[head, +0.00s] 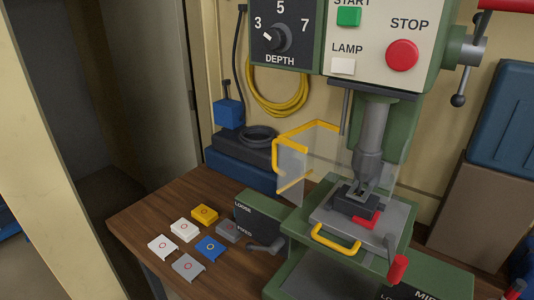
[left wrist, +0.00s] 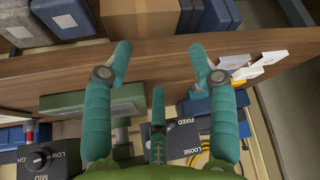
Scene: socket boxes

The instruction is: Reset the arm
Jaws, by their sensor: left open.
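Neither gripper shows in the head view. The drill press (head: 372,130) stands on the bench in the head view, with a dark vise (head: 357,200) on its table under the chuck. The FIXED/LOOSE panel (left wrist: 190,138) lies beyond the fingers in the left wrist view. My right gripper is in neither view.
Several coloured socket plates (head: 211,248) lie on the bench's left part; some show in the left wrist view (left wrist: 256,68). A clear guard with a yellow frame (head: 308,130) stands beside the chuck. A cardboard box (head: 468,220) and blue case (head: 503,120) are at right.

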